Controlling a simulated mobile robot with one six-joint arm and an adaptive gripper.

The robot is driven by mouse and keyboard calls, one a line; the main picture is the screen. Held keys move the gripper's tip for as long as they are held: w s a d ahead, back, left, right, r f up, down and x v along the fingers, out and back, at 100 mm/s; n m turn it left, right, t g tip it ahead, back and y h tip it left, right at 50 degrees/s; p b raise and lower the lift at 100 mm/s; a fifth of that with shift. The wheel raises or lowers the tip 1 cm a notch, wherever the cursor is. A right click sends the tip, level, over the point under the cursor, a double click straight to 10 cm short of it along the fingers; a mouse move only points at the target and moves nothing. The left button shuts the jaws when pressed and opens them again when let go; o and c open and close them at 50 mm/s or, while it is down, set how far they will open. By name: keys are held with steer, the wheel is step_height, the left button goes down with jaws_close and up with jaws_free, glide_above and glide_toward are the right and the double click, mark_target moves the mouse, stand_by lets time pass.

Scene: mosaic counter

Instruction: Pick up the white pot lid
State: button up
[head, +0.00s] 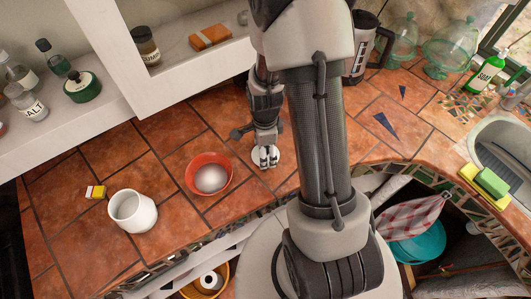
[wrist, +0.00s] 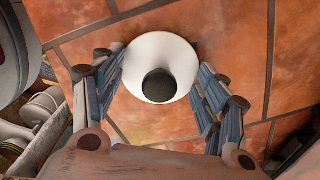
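The white pot lid (wrist: 175,48) lies on the terracotta tiles, a white disc with a dark round knob (wrist: 159,85) at its middle. In the wrist view it sits between the fingers of my gripper (wrist: 160,88). The fingers are spread, one on each side of the lid, and clear of the knob. I cannot tell whether they touch the rim. In the head view my gripper (head: 265,156) points down just over the lid (head: 257,159), hiding part of it.
An orange-red bowl (head: 222,176) with a pale round thing inside stands left of the lid. A white pot (head: 133,211) and a small yellow box (head: 95,192) are farther left. A dark-handled jug (head: 362,45) stands behind my arm. The sink (head: 504,150) is at right.

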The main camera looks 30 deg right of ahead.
steer(key=shift+s+f, duration=0.1)
steer(key=shift+s, duration=0.1)
steer(key=c, duration=0.6)
steer(key=shift+c, duration=0.2)
